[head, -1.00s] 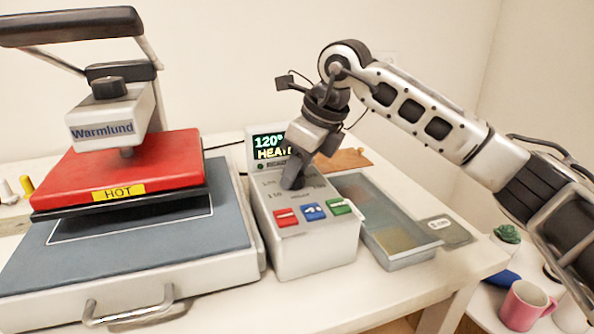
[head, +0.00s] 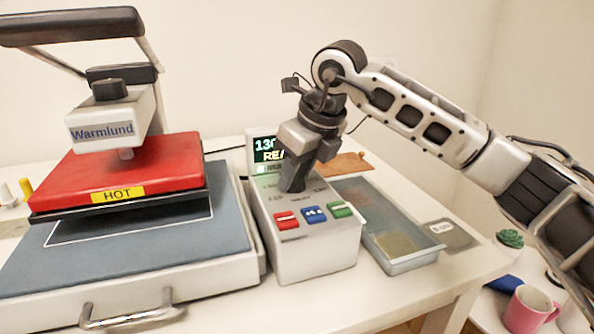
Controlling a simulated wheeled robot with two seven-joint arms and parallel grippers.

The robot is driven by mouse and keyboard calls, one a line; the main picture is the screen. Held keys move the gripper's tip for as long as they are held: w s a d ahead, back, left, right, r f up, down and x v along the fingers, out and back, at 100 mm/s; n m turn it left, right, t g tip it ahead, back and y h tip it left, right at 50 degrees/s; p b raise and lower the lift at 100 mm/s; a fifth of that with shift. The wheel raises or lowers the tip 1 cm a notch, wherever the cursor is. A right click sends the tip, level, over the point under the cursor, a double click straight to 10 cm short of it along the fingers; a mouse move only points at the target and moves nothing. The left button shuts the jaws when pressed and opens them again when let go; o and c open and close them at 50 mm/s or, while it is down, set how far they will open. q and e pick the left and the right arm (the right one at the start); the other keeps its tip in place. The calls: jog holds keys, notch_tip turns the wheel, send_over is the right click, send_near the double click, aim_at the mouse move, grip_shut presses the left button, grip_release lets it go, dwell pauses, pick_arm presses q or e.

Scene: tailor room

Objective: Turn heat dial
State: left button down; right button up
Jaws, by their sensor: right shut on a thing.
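The heat press (head: 120,180) stands at left, with a red upper plate marked HOT raised above a grey lower bed. Its control box (head: 312,258) stands to the right, with red, blue and green buttons on its sloped top. The box's display (head: 266,150) is partly covered by my gripper; it reads "13…" over "REA…". My right gripper (head: 293,186) points down onto the top of the box behind the buttons and is shut on the heat dial, which the fingers hide. My left gripper is not in view.
A grey tray (head: 412,262) with a yellowish piece lies right of the box. Beyond it are a dark grey card (head: 449,234) and a brown piece (head: 345,163). A pink mug (head: 528,311) and a plant (head: 509,238) stand at lower right.

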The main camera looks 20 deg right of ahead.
jog(key=o, duration=1)
jog(key=shift+r, duration=0.1)
jog(key=v, duration=1.6)
